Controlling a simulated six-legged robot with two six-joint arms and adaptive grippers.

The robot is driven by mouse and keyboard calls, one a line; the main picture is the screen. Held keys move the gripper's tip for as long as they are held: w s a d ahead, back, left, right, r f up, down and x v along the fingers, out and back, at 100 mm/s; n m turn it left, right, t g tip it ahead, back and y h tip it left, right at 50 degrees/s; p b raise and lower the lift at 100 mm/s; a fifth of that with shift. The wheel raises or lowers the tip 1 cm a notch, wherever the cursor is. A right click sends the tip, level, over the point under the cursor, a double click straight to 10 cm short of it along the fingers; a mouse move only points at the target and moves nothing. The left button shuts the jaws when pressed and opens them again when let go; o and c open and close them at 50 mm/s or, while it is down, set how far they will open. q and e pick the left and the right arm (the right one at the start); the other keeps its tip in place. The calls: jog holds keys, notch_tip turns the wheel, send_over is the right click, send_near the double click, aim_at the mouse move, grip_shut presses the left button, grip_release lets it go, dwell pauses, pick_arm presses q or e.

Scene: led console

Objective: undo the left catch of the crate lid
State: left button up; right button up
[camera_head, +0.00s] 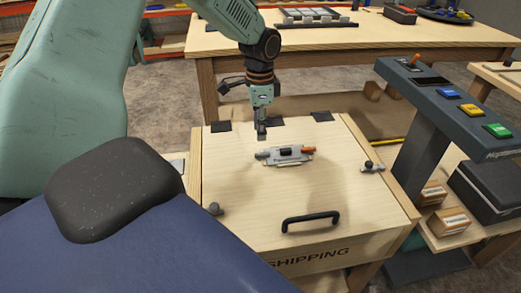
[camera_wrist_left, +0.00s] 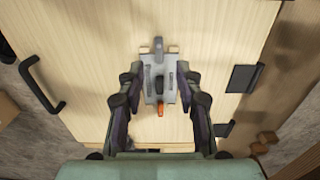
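The wooden crate lid (camera_head: 240,180) is closed, with a black handle (camera_head: 311,220) near its front edge. The left catch (camera_head: 214,208) is a small grey knob at the lid's left edge, beside my blue body, which may hide part of it. The right catch (camera_head: 372,167) is at the right edge. A grey metal fitting (camera_head: 284,154) with an orange-tipped lever lies on the lid. My left gripper (camera_head: 262,135) hangs above the lid, behind the fitting. In the left wrist view its fingers (camera_wrist_left: 159,103) are apart, with the fitting (camera_wrist_left: 158,78) appearing between them; contact cannot be told. My right gripper is not in view.
A dark console (camera_head: 455,100) with blue, yellow and green buttons stands to the right of the crate. A wooden table (camera_head: 350,38) with trays is behind. Small boxes (camera_head: 449,220) and a black case (camera_head: 490,190) sit on a low shelf at right.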

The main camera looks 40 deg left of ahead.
aim_at(259, 154)
pick_arm(q)
jog(key=shift+s+a+f, duration=0.15)
jog(key=shift+s+f, duration=0.05)
jog(key=shift+f, duration=0.4)
jog(key=f+b, duration=0.2)
jog(key=f, duration=0.4)
jog(key=shift+d+b, duration=0.2)
jog(key=shift+b, duration=0.1)
jog(key=shift+s+a+f, duration=0.1)
jog(key=shift+f, duration=0.15)
jog(key=shift+c, duration=0.2)
grip_shut()
